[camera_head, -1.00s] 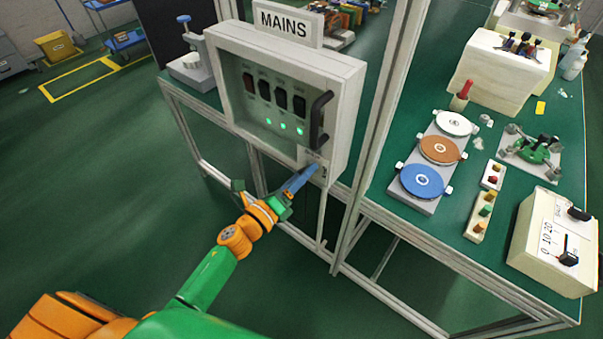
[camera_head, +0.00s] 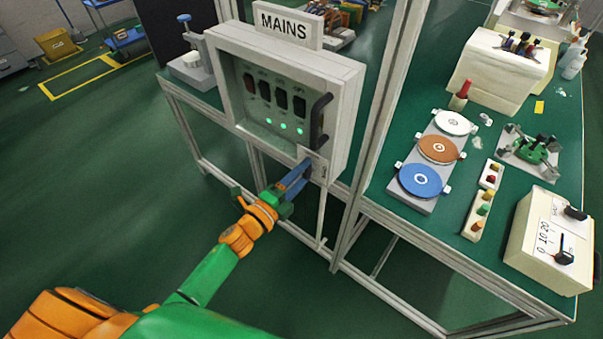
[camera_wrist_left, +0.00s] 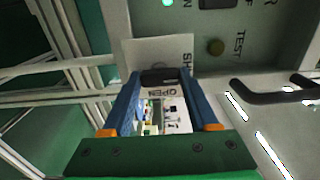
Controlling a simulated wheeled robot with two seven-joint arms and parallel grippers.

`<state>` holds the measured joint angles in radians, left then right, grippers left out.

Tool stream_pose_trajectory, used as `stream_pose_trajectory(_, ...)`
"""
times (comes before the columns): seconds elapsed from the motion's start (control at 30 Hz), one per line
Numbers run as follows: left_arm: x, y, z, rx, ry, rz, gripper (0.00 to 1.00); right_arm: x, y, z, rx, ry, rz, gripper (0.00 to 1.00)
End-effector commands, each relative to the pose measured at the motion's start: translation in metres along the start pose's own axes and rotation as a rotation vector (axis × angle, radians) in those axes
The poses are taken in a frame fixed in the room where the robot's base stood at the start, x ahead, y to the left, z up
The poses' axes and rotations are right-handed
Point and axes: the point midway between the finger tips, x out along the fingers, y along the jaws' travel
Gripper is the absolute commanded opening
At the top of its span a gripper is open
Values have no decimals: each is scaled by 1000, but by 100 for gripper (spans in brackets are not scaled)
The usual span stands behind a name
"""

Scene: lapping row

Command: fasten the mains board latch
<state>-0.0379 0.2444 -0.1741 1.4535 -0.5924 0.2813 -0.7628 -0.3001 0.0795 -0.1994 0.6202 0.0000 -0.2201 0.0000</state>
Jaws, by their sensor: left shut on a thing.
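The mains board (camera_head: 347,95) is a pale grey box with a MAINS sign, dark switches, green lamps and a black bar handle (camera_head: 320,120). A pale latch plate sits at its lower right corner; the plate (camera_wrist_left: 170,50) also shows in the left wrist view, lettered SHUT and OPEN. My left gripper (camera_head: 305,168) reaches this corner. In the left wrist view its blue fingers are shut on the dark latch (camera_wrist_left: 160,77), beside the OPEN lettering. The fingers hide most of the latch in the head view, and its exact angle is unclear. My right gripper is out of view.
A metal frame post (camera_head: 375,130) stands just right of the board. A green bench (camera_head: 395,195) beyond it carries lapping discs, a button strip (camera_head: 483,200) and a cream dial box (camera_head: 550,240). The floor left of my arm is clear.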

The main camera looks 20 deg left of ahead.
Motion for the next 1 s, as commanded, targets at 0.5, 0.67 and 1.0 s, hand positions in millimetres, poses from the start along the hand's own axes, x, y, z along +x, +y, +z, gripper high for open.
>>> stream_pose_trajectory(0.5, 0, -1, 0, -20, 1, -3, 4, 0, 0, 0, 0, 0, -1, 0)
stream_pose_trajectory(0.67, 0, -1, 0, -20, 1, -2, 90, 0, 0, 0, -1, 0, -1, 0)
stream_pose_trajectory(1.0, -9, 1, 0, -18, 0, 0, 90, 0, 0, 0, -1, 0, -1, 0)
